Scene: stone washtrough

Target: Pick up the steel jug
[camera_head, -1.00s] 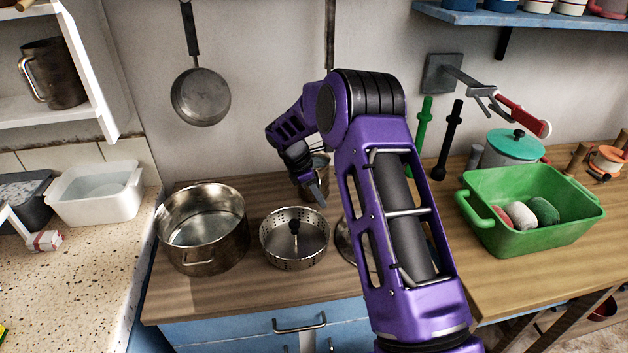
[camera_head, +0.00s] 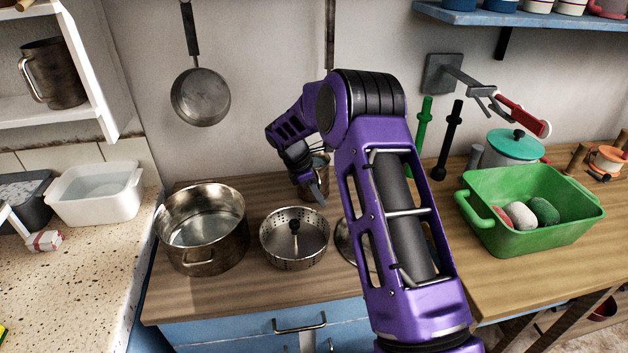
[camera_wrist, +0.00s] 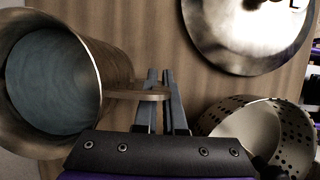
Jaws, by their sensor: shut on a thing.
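The steel jug (camera_head: 321,170) stands at the back of the wooden counter, partly hidden by my arm in the head view. In the wrist view the jug (camera_wrist: 116,72) is at the left, its round mouth facing the camera and its handle (camera_wrist: 138,94) reaching right. My gripper (camera_wrist: 162,76) has its two fingers around that handle and is shut on it. In the head view my gripper (camera_head: 318,192) is small and dark beside the jug. Whether the jug's base touches the counter is hard to tell.
A steel strainer (camera_head: 294,252) and a large pot (camera_head: 203,255) stand close by. A round steel lid (camera_wrist: 218,48) lies near, mostly behind my arm in the head view. A green basin (camera_head: 490,236) is right. Another jug (camera_head: 60,88) sits on the shelf.

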